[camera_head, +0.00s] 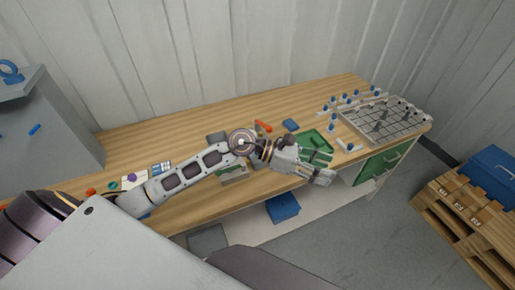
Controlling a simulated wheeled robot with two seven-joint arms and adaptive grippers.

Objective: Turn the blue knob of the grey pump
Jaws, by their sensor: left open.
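A large grey housing (45,125) stands at the far left end of the bench, cut off by the picture edge. A blue ring-shaped part (10,72) sits on its top and a small blue bar (34,129) on its face. I cannot tell for certain that this is the grey pump, or which blue part is its knob. My left arm reaches across the bench to the right. My left gripper (318,170) is open near the bench's front edge, beside a green tray, far from the grey housing. My right gripper is not in view.
The wooden bench (130,150) holds a green tray (312,142), an orange-red item (263,126) and a grey grid rack (385,120) with blue-topped parts around it. A blue bin (283,207) is below. Pallets (465,205) with a blue box (492,172) stand right.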

